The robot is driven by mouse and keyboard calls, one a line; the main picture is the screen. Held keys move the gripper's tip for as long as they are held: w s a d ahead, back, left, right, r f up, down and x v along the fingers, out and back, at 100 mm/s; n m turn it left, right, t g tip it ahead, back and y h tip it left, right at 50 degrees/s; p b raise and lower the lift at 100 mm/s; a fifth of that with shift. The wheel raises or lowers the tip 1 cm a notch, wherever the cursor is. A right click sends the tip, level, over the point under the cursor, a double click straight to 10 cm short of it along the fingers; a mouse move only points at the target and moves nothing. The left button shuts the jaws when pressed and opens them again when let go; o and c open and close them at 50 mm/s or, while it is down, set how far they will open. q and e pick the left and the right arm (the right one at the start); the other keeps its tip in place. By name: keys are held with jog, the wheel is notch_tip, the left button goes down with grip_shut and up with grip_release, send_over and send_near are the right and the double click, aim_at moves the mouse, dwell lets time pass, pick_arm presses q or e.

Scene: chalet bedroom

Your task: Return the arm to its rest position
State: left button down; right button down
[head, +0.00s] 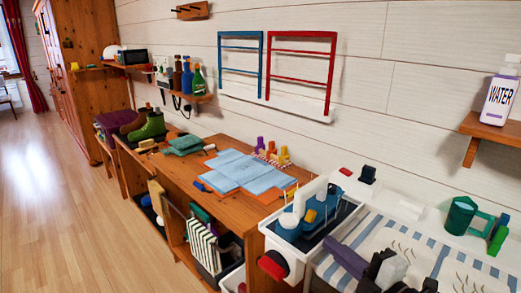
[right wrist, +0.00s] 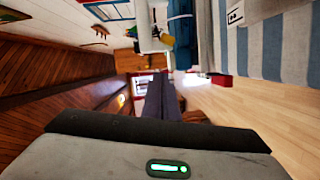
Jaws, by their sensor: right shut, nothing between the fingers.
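My right gripper (head: 384,268) is at the bottom right of the head view, in front of the blue-and-white striped cloth (head: 440,262). Its dark fingers are shut with nothing between them. In the right wrist view the closed fingers (right wrist: 160,98) point away from the camera, with the wooden floor to the right and the striped cloth at the upper right. Whether the gripper touches the cloth cannot be told. My left gripper is not in view.
Floor (head: 60,220) at left is clear.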

jog(key=s+a+f+m+g+h, duration=0.2)
jog(key=s+f+m+g, duration=0.1)
jog(key=s+f+m, duration=0.6)
jog(key=s+a+f+m+g+h, duration=0.2)
jog(key=s+f+m+g, duration=0.2)
jog(key=s+f+m, duration=0.5)
jog(key=s+f, duration=0.7)
jog(key=f, duration=0.4)
jog(key=shift+s+f, duration=0.15)
jog(key=shift+f, duration=0.15)
